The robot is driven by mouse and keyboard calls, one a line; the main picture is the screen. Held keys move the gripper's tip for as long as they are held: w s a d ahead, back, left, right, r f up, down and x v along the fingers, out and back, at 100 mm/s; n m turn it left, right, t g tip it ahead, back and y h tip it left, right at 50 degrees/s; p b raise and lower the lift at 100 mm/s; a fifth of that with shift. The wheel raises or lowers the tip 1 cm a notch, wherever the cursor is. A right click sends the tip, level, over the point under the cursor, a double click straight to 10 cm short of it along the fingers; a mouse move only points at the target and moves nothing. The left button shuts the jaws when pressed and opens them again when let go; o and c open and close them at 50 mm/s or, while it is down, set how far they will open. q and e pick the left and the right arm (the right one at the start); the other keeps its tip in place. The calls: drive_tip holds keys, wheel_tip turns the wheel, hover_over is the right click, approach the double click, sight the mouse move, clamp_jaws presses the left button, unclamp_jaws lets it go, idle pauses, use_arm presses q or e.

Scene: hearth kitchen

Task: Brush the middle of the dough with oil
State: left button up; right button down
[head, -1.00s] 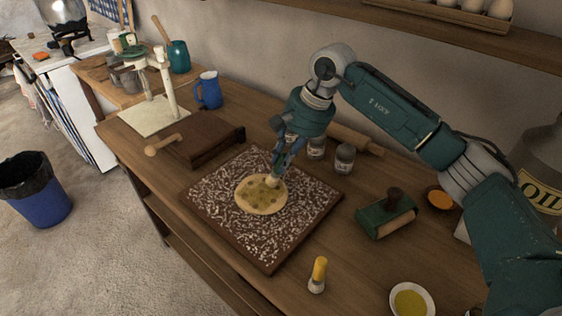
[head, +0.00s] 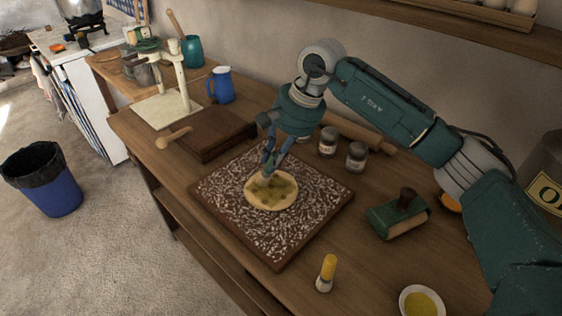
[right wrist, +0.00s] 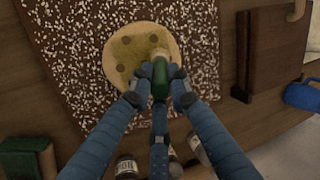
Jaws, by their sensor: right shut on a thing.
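The round pale dough (head: 284,201) lies on a dark, flour-speckled board (head: 232,224); it also shows in the right wrist view (right wrist: 124,62). Yellow-green oily patches show on its middle, with darker round spots. My right gripper (head: 268,166) is over the far edge of the dough, pointing down. In the right wrist view it is shut on a green-handled brush (right wrist: 160,80), whose pale tip is at the dough; whether it touches is hard to tell. A bowl of yellow oil (head: 421,303) stands at the front right. My left gripper is not in view.
A yellow-topped small tool (head: 326,273) stands upright in front of the board. Two jars (head: 356,157) and a rolling pin (head: 345,130) are behind it, a green block with a knob (head: 397,214) to the right.

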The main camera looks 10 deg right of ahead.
drive_tip(key=shift+w+a, duration=0.15)
drive_tip(key=shift+w, duration=0.1)
drive_tip(key=shift+w+d+b, duration=0.2)
drive_tip(key=shift+w+d, duration=0.35)
drive_tip(key=shift+d, duration=0.4)
drive_tip(key=shift+w+d+b, duration=0.15)
drive_tip(key=shift+w+d, duration=0.4)
drive_tip(key=shift+d, duration=0.35)
drive_tip(key=shift+s+a+f+b, duration=0.15)
drive_tip(key=shift+s+a, duration=0.2)
drive_tip(key=shift+a, duration=0.2)
drive_tip(key=shift+s+a+r+b, duration=0.1)
drive_tip(key=shift+s+a, duration=0.3)
drive_tip(key=shift+a, duration=0.2)
drive_tip(key=shift+s+a+f+b, duration=0.15)
drive_tip(key=shift+s+a, duration=0.2)
drive_tip(key=shift+a, duration=0.2)
drive_tip(key=shift+s+r, duration=0.1)
drive_tip(key=shift+r, duration=0.05)
drive_tip(key=shift+w+d, duration=0.55)
drive_tip(key=shift+d, duration=0.15)
drive_tip(key=shift+w+d, duration=0.65)
drive_tip(key=shift+d, duration=0.35)
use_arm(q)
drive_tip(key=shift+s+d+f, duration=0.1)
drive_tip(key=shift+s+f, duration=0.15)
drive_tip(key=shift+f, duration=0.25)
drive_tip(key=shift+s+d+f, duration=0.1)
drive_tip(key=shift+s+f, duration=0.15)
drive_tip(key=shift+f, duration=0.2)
